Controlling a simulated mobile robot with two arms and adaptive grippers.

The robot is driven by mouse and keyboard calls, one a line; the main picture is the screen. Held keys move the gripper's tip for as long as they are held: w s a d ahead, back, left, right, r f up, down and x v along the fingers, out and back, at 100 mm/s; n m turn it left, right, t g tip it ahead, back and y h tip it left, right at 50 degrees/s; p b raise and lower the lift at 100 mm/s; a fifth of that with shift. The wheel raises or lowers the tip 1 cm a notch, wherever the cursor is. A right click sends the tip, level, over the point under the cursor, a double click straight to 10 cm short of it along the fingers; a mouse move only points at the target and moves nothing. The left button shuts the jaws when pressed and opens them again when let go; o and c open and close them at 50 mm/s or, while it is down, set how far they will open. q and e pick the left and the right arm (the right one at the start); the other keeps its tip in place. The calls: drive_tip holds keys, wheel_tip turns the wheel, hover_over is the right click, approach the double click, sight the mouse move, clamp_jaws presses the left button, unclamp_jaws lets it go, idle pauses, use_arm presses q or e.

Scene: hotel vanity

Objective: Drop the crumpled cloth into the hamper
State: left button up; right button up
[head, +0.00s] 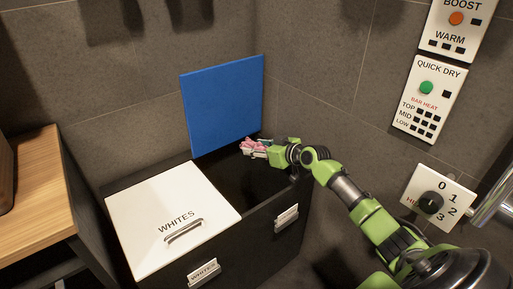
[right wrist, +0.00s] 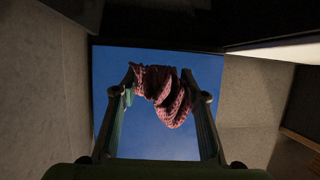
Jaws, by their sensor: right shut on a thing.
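The crumpled cloth (head: 253,147) is pink and patterned. My right gripper (head: 250,150) is shut on it and holds it at the open right compartment of the hamper (head: 115,222). In the right wrist view the cloth (right wrist: 165,92) hangs between the two fingertips (right wrist: 160,80), with the blue lid behind it. The hamper is dark, with a white closed lid marked WHITES (head: 170,215) on the left and a raised blue lid (head: 225,105) over the right compartment. The compartment's inside is dark. My left gripper is not in view.
A wooden counter (head: 38,190) stands at the left. Wall panels with buttons (head: 428,100) and a dial plate (head: 436,198) are on the right wall, near a metal rail (head: 492,205). Tiled walls close in behind the hamper.

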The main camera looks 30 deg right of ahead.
drive_tip(key=o, duration=1.1)
drive_tip(key=shift+c, duration=0.2)
drive_tip(key=v, duration=0.7)
drive_tip(key=shift+s, duration=0.25)
